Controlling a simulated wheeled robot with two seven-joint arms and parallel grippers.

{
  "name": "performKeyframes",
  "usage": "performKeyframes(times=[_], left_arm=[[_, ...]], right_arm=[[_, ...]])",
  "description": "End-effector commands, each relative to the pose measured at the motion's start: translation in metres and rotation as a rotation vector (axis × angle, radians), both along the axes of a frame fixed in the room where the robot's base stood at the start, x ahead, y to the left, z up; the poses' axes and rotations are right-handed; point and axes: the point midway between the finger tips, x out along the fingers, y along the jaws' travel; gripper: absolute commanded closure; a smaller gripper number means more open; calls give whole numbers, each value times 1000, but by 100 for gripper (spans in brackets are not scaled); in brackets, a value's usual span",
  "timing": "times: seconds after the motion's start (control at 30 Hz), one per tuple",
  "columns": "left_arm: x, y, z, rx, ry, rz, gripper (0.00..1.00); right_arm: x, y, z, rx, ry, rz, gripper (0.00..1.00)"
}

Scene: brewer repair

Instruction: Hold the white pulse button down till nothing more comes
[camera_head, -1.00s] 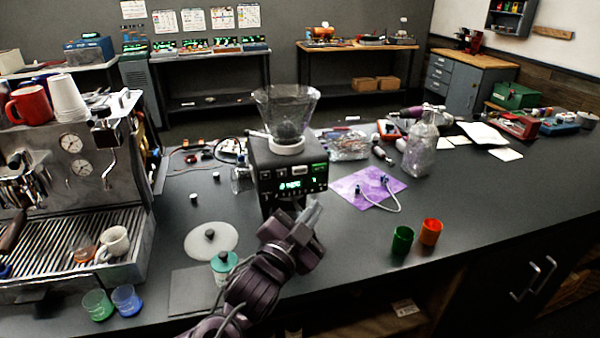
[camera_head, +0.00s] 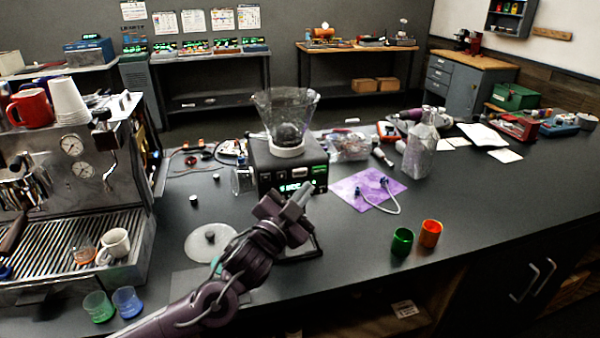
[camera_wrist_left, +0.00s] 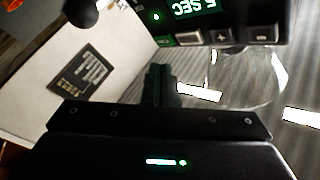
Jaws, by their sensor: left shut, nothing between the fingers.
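The black grinder (camera_head: 287,163), with a clear hopper (camera_head: 285,112) on top, stands at the middle of the counter. Its front has a lit green display and a row of buttons; the pale button (camera_head: 299,172) may be the white pulse button. My left gripper (camera_head: 298,200) is shut and empty, just in front of the panel's lower part and partly covering it. In the left wrist view the shut fingers (camera_wrist_left: 163,72) point at the panel, whose display (camera_wrist_left: 194,8) reads "5 SEC". I cannot tell whether they touch it. My right gripper is not in view.
An espresso machine (camera_head: 75,190) stands left. A white disc (camera_head: 210,242) lies front left of the grinder. The counter's front right is clear.

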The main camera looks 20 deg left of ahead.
Motion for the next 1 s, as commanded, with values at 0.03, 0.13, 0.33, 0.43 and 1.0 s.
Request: performKeyframes(times=[0.03, 0.13, 0.33, 0.43, 1.0], left_arm=[[6, 4, 1, -1, -2, 2, 100], [14, 10, 1, 1, -1, 2, 100], [22, 15, 0, -1, 0, 0, 100], [23, 16, 0, -1, 0, 0, 100], [23, 16, 0, -1, 0, 0, 100]], right_arm=[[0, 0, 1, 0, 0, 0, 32], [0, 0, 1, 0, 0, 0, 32], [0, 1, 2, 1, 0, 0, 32], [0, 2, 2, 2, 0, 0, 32], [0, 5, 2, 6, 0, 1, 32]])
